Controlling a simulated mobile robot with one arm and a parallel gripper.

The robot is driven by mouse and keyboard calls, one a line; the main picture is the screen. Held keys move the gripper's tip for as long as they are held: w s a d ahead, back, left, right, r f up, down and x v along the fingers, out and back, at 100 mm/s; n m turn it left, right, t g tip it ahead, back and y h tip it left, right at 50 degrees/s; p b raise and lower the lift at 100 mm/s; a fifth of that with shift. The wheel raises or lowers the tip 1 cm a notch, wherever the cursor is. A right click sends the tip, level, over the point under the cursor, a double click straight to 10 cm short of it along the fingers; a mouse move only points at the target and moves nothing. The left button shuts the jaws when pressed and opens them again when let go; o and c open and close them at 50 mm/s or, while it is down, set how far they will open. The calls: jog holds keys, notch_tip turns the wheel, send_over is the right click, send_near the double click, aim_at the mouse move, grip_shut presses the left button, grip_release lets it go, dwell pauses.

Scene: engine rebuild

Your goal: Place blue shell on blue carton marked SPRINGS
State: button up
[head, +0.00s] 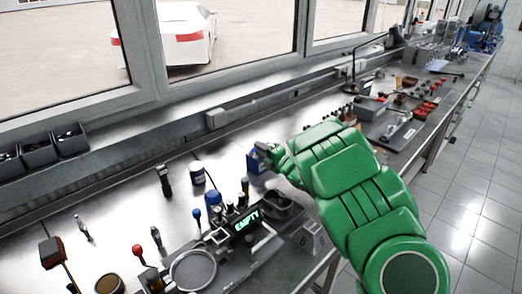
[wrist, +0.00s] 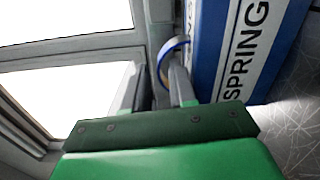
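The blue carton (wrist: 222,45) fills the upper right of the wrist view, with a white panel reading "SPRING" and the rest cut off. In the head view a small blue carton (head: 256,163) stands on the bench beside my gripper (head: 268,149). Whether shell and carton touch is unclear. I cannot make out the shell in the head view.
A tray with an "EMPTY" display (head: 246,221), a dark jar (head: 197,173) and upright tools stand on the near bench. Red parts and trays (head: 410,105) lie farther along. Windows run along the back; the tiled floor (head: 480,190) is clear.

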jog(key=shift+o, duration=0.2)
jog(key=shift+r, duration=0.1)
jog(key=v, duration=1.2)
jog(key=shift+o, duration=0.3)
